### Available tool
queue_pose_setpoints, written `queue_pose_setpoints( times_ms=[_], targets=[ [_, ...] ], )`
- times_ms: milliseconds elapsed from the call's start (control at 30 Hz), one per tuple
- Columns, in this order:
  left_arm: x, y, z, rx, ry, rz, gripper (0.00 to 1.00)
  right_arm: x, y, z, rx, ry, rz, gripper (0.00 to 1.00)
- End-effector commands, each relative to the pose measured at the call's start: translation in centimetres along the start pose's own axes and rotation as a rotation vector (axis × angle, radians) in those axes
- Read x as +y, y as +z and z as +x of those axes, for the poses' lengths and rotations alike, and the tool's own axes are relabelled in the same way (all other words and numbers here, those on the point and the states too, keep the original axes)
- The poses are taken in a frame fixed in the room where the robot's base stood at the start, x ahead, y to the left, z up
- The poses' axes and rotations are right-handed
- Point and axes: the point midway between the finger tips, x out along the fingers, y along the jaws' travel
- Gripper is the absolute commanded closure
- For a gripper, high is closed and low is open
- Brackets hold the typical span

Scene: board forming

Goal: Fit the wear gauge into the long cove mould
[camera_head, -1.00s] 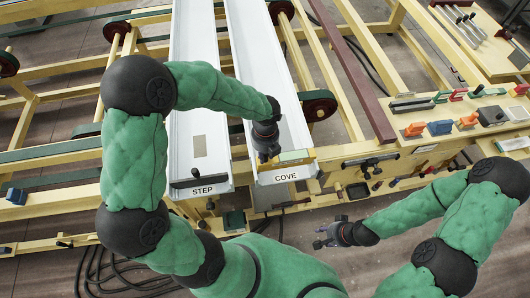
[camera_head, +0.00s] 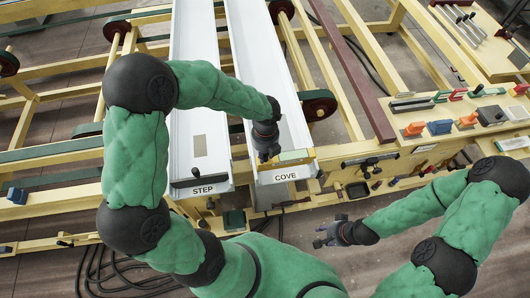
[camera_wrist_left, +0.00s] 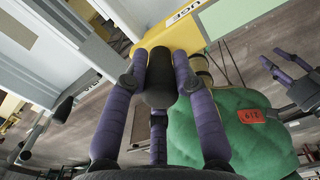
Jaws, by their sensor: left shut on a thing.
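The wear gauge is a yellow block (camera_head: 303,162) with a pale green plate, lying across the near end of the long white cove mould (camera_head: 287,138), just above its COVE label. In the left wrist view the yellow gauge (camera_wrist_left: 180,33) shows part of a printed word and a dark round handle. My left gripper (camera_head: 267,153) is over the near end of the cove mould. In the left wrist view its purple fingers (camera_wrist_left: 160,68) are closed around the handle. Whether the gauge is fully seated is hidden. My right gripper (camera_head: 322,238) is empty, its fingers apart, in front of the frame.
The white step mould (camera_head: 182,133) lies parallel on the left, with a dark handle at its near end. A yellow frame (camera_head: 350,152) with rollers carries both. Clamps and coloured blocks (camera_head: 440,127) sit on the bench at right. The floor around my right gripper is clear.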

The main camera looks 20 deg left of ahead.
Motion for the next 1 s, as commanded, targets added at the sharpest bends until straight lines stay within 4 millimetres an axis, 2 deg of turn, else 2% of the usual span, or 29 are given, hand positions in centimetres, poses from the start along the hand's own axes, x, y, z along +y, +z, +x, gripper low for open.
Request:
queue_pose_setpoints(
  times_ms=[1000],
  targets=[
    [0.0, 0.0, 2.1, -0.001, -0.001, 0.000, 1.00, 0.4, 0.0, 1.2, 0.000, 0.000, 0.000, 0.60]
  ],
)
